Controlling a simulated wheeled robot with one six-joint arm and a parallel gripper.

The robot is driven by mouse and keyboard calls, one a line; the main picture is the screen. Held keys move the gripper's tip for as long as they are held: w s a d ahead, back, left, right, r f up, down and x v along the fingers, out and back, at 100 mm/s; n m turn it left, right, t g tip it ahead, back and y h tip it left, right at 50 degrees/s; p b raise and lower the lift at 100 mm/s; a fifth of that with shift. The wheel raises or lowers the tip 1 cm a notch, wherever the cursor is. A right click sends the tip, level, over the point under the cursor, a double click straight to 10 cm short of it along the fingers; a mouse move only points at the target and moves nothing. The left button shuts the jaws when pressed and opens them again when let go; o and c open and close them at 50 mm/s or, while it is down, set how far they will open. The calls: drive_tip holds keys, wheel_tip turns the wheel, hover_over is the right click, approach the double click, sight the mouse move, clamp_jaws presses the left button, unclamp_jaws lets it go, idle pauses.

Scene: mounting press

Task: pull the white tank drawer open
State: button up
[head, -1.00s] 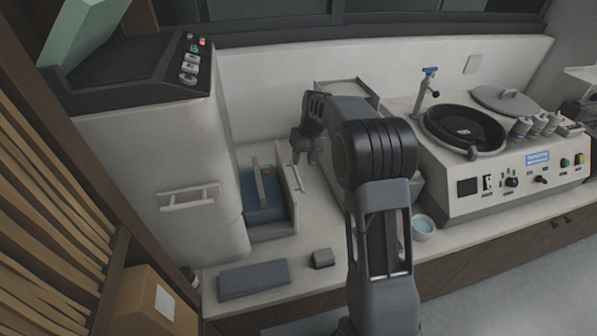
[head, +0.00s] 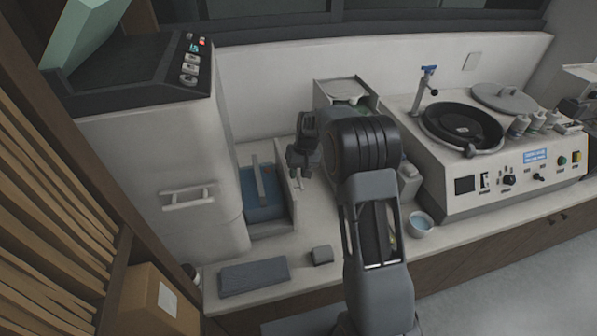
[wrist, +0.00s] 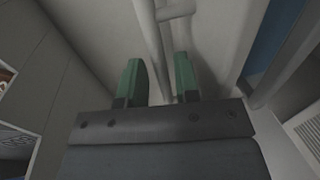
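A white panel (head: 283,179) with a pale bar handle (head: 299,183) stands beside a blue-lined recess (head: 262,207) on the counter; I take it for the white tank drawer. In the head view my gripper (head: 301,163) is over this handle, pointing down and covering its upper part. In the wrist view my gripper (wrist: 158,82) has its two green fingertips apart. The pale bar handle (wrist: 153,45) runs into the gap between them, with a bracket near the top. I cannot tell whether either finger touches it.
A tall white cabinet (head: 160,155) with its own handle (head: 187,197) stands left. A polishing machine (head: 500,180) stands right. A small bowl (head: 420,224), a grey block (head: 321,255) and a dark flat pad (head: 254,277) lie along the counter's front.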

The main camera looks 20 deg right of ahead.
clamp_jaws()
drive_tip(key=d, duration=0.4)
drive_tip(key=shift+d+b, duration=0.1)
drive_tip(key=shift+b, duration=0.2)
drive_tip(key=shift+o, duration=1.2)
unclamp_jaws()
wheel_tip(320, 180, up, 14)
drive_tip(key=d+b, duration=0.1)
drive_tip(key=d, duration=0.1)
drive_tip(key=shift+d+f+b, duration=0.2)
drive_tip(key=shift+d+b, duration=0.1)
